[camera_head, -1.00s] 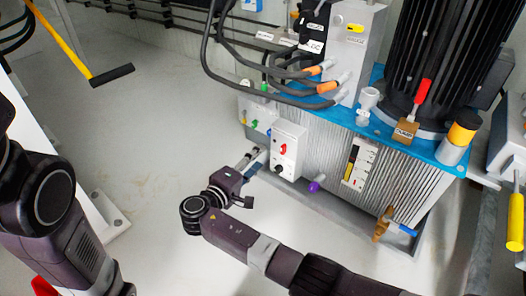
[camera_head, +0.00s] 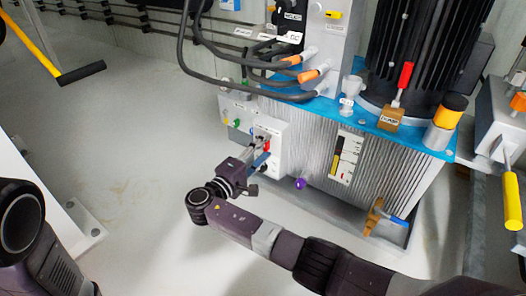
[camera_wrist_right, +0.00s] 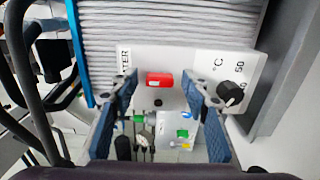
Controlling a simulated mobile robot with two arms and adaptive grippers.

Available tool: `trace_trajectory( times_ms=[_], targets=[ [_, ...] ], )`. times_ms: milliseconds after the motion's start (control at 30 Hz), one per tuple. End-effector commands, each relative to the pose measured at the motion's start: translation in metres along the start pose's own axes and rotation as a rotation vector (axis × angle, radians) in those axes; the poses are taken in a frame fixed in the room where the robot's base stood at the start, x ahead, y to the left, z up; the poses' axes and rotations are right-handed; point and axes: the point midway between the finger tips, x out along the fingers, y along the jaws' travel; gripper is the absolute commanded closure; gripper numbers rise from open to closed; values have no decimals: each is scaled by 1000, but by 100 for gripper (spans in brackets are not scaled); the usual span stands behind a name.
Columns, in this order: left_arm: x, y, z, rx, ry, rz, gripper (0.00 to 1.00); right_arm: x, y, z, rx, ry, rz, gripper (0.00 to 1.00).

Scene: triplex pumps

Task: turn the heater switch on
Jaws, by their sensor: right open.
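In the head view the red switch (camera_head: 267,144) is partly hidden by my right gripper (camera_head: 261,154), which is at the front of the white heater box (camera_head: 279,145). In the right wrist view my right gripper (camera_wrist_right: 160,92) is open and empty. Its blue-padded fingers stand either side of the red switch, with a gap on both sides. Whether the tips touch the panel cannot be told. My left gripper is out of view.
The heater box is on a ribbed grey tank (camera_head: 320,140) with a blue top. A smaller panel with coloured knobs (camera_head: 237,121) is left of it. A purple knob (camera_head: 300,183) sticks out lower right. Black cables (camera_head: 235,75) hang above.

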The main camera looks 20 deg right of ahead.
Motion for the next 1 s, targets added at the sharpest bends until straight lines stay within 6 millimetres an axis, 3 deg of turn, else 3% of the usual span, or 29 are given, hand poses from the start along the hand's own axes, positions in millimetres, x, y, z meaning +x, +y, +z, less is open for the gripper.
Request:
trace_trajectory(
  times_ms=[133,500,767,1000],
  targets=[
    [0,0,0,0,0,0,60,0,0,0,0,0,0,59],
    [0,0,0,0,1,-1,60,0,0,0,0,0,0,99],
    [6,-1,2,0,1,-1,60,-1,2,0,-30,0,-1,99],
    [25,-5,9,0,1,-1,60,-1,4,0,-157,0,-2,99]
  ],
)
